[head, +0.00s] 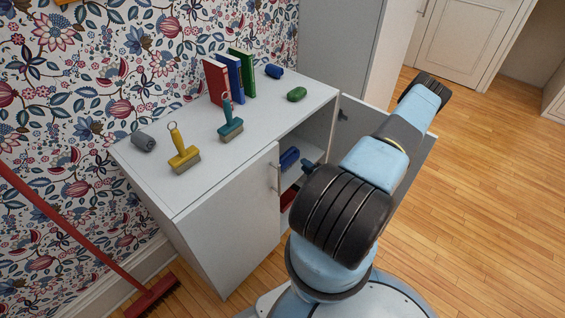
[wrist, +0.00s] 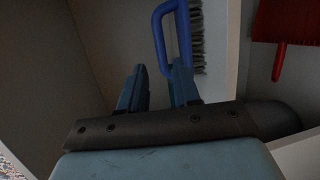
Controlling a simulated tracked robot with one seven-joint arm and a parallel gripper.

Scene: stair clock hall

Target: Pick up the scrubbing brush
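A blue scrubbing brush with a loop handle and grey bristles (wrist: 196,35) is in the wrist view, just beyond my fingertips. In the head view a blue brush (head: 289,159) lies inside the open cabinet, on a shelf. My gripper (wrist: 158,80) is open, with a clear gap between its two blue fingers. The near end of the loop handle shows between the fingertips, close to the right finger; I cannot tell whether they touch. In the head view my arm hides most of the gripper.
The white cabinet (head: 235,150) has its right door (head: 428,150) swung open. A red dustpan (wrist: 287,22) is beyond a panel at the right. On top stand a yellow brush (head: 184,159), a teal brush (head: 231,127) and several books. A red broom (head: 150,298) leans at the left.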

